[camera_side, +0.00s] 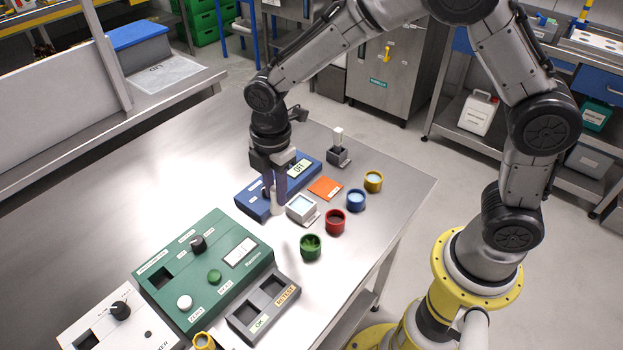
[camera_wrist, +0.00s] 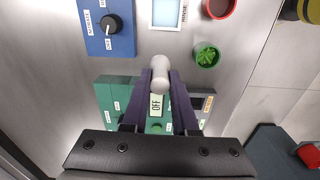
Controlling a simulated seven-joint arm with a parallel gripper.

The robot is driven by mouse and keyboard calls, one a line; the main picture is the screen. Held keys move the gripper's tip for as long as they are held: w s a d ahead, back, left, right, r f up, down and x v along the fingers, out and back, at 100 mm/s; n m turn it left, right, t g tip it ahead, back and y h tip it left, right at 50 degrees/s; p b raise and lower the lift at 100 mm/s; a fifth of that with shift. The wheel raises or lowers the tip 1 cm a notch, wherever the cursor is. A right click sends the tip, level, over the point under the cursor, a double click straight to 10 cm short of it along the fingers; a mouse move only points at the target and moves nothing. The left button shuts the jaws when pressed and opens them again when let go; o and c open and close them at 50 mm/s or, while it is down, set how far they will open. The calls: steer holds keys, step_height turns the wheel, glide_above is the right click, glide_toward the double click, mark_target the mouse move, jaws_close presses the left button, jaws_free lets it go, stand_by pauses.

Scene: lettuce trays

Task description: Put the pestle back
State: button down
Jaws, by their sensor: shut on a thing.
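The pestle, a pale grey rod with a rounded end, is held between the purple fingers of my gripper (camera_wrist: 160,92) in the wrist view, where the pestle (camera_wrist: 160,72) sticks out past the fingertips. In the side view my gripper (camera_side: 275,188) points down beside the blue device (camera_side: 250,205), and the pale pestle (camera_side: 278,207) shows below it. The pestle is just left of the white square dish (camera_side: 315,219). I cannot tell whether its lower end touches the table. No empty pestle rest can be made out for certain.
Green (camera_side: 311,247), red (camera_side: 335,222), blue (camera_side: 356,201) and yellow (camera_side: 373,182) cups stand right of the dish. An orange card (camera_side: 325,188) and a dark holder (camera_side: 339,157) lie behind. The green device (camera_side: 205,270) and a dark two-bay tray (camera_side: 263,308) are in front.

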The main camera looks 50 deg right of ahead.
steer(key=shift+a+f, duration=0.4)
steer(key=shift+a, duration=0.25)
steer(key=shift+s+a+f, duration=0.1)
steer(key=shift+f, duration=1.3)
steer(key=shift+s+a+f, duration=0.1)
steer(key=shift+f, duration=1.3)
steer(key=shift+f, duration=0.25)
steer(key=c, duration=0.6)
jaws_free()
step_height(320, 180, up, 8)
steer(key=shift+f, duration=0.25)
